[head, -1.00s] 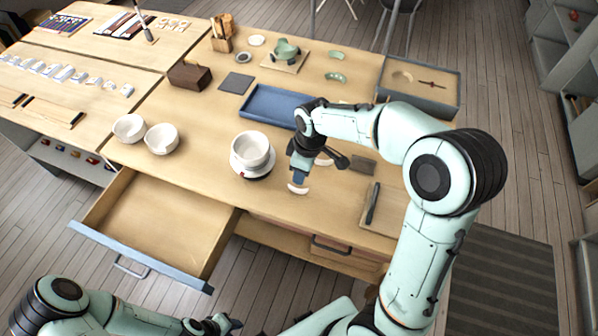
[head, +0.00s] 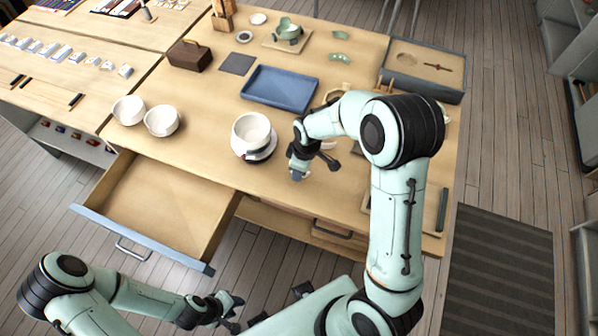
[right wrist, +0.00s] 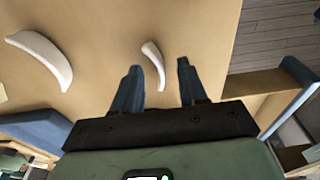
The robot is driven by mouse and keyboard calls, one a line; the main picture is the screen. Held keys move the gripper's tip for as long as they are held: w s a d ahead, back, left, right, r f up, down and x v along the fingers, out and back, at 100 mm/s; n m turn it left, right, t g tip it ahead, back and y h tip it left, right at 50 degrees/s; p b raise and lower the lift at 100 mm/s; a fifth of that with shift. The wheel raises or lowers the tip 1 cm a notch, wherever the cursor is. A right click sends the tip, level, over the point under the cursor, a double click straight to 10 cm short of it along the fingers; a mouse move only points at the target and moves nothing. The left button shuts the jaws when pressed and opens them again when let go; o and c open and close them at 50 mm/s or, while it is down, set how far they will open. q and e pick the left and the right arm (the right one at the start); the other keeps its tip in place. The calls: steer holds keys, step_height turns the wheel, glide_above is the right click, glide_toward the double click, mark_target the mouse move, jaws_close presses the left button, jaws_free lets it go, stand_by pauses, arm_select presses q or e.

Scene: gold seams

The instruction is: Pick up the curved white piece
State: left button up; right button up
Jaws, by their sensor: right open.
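In the right wrist view a small curved white piece (right wrist: 153,64) lies on the wooden tabletop, between and just beyond my right fingertips. My right gripper (right wrist: 155,82) is open with nothing between its dark blue fingers. A larger curved white piece (right wrist: 42,56) lies to the left in that view. In the head view my right gripper (head: 297,176) is low over the table, right of the white bowl, and hides the small piece. A white piece (head: 328,145) shows partly beside my right wrist. My left gripper (head: 228,308) is empty and open, in front of the table.
A white bowl (head: 251,132) stands on a round stand close to my right gripper. A blue tray (head: 281,88) lies behind it. Two white bowls (head: 161,119) stand at the left. An open, empty drawer (head: 165,203) juts out in front.

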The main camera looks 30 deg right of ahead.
steer(key=shift+w+f, duration=0.2)
steer(key=shift+f, duration=0.8)
steer(key=shift+c, duration=0.2)
jaws_close()
steer(key=shift+r, duration=0.1)
